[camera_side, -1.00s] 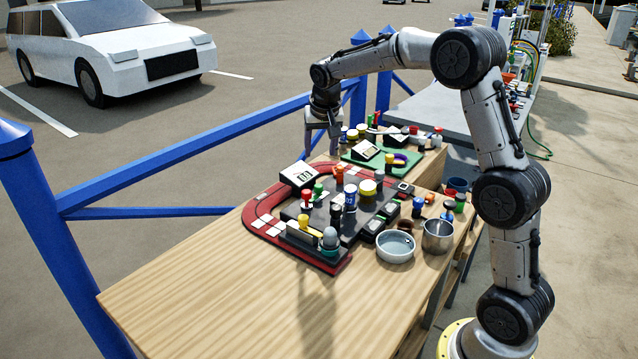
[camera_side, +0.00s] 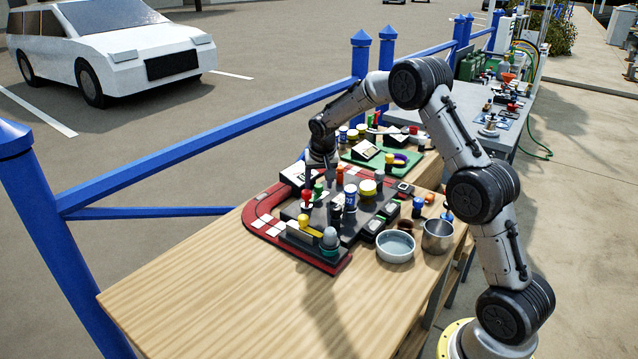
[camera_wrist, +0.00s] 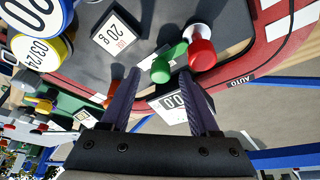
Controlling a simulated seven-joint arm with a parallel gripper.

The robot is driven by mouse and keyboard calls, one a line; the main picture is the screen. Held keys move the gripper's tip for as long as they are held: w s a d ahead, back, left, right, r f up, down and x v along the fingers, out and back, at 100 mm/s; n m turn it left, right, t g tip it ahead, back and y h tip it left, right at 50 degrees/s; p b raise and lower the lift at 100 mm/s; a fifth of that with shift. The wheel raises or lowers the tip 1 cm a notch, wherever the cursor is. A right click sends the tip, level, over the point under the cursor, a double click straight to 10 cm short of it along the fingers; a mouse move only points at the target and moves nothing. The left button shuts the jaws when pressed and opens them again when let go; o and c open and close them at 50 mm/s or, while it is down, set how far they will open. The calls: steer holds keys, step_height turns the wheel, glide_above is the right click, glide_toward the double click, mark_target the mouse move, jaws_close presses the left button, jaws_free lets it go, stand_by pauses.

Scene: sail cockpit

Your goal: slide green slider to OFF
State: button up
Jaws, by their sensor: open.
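The green slider knob (camera_wrist: 161,70) shows in the wrist view between the two finger tips of my gripper (camera_wrist: 160,76). My gripper is open, with one finger on each side of the knob; I cannot tell whether either touches it. The side view shows the green knob (camera_side: 318,188) on the dark panel (camera_side: 347,232), with my gripper (camera_side: 321,172) low just behind it. A red knob (camera_wrist: 202,54) stands close to the right of the green one in the wrist view. No OFF mark is readable.
A red track with white patches (camera_side: 252,212) curves around the panel. A white display box (camera_side: 298,175) stands beside the gripper. A white bowl (camera_side: 395,247) and metal cup (camera_side: 437,236) are at right.

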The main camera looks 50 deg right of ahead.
steer(key=shift+f, duration=0.15)
jaws_close()
steer(key=shift+d, duration=0.1)
stand_by(1.4)
